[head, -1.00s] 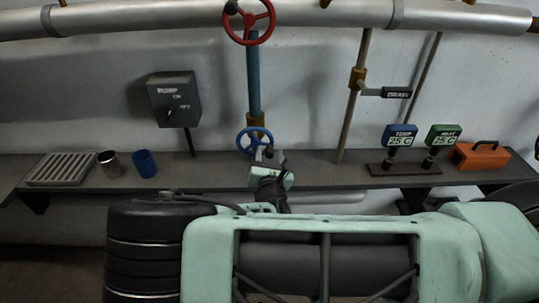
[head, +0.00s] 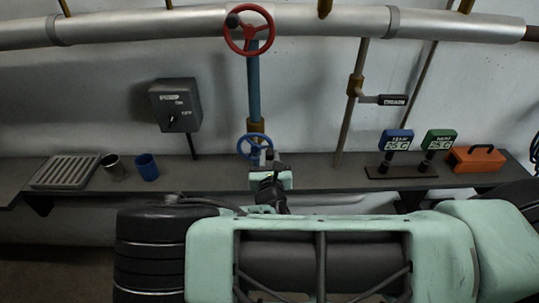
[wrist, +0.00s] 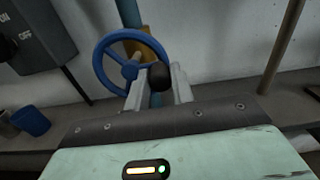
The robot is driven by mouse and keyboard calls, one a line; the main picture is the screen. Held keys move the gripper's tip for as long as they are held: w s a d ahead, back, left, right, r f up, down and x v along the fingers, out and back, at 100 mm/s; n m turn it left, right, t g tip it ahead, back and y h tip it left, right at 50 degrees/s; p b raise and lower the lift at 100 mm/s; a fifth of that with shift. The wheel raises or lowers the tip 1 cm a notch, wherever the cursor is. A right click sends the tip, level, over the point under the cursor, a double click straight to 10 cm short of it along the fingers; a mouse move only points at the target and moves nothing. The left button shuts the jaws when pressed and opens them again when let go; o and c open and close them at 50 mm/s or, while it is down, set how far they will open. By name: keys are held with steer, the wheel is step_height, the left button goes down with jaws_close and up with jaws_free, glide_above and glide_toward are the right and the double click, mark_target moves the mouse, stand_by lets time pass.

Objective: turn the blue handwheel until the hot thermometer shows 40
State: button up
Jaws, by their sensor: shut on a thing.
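The blue handwheel (head: 241,149) stands low on the blue vertical pipe, just above the shelf. In the wrist view the blue handwheel (wrist: 97,66) shows its rim, spokes and a dark round knob (wrist: 160,75) at its right side. My gripper (wrist: 157,84) is shut on this knob, one pale finger on each side. In the head view my gripper (head: 265,160) is at the wheel's lower right. Two thermometers stand on the shelf: a blue one (head: 397,140) and a green one (head: 438,139). Both appear to read 25 C; their small labels are hard to read.
A red handwheel (head: 271,40) is above on the same pipe. A grey switch box (head: 175,104) hangs at the left. A grated tray (head: 66,171), metal cup (head: 115,167) and blue cup (head: 147,167) are left; an orange toolbox (head: 476,159) is right. A drain lever (head: 382,100) juts out.

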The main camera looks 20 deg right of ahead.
mark_target(258, 138)
steer(key=r+n+p, duration=0.1)
steer(key=n, duration=0.1)
steer(key=n+p, duration=0.1)
steer(key=shift+a+r+n, duration=0.15)
steer(key=shift+r+n, duration=0.2)
steer(key=shift+n, duration=0.05)
steer(key=n, duration=0.1)
steer(key=n+p, duration=0.1)
steer(key=r+n+p, duration=0.1)
steer(key=shift+w+a+n, duration=0.15)
steer(key=shift+a+n, duration=0.15)
steer(key=shift+a, duration=0.05)
steer(key=n, duration=0.1)
steer(key=a+n, duration=0.1)
steer(key=n, duration=0.1)
steer(key=shift+w+r+n+p, duration=0.15)
steer(key=shift+r+n+p, duration=0.15)
steer(key=shift+r+p, duration=0.1)
steer(key=shift+w+a+r+n, duration=0.1)
steer(key=shift+a+n, duration=0.2)
steer(key=shift+n, duration=0.55)
steer(key=shift+w+a+r+n, duration=0.1)
steer(key=shift+a+n, duration=0.15)
steer(key=shift+n, duration=0.6)
steer(key=o, duration=1)
steer(key=shift+a, duration=0.1)
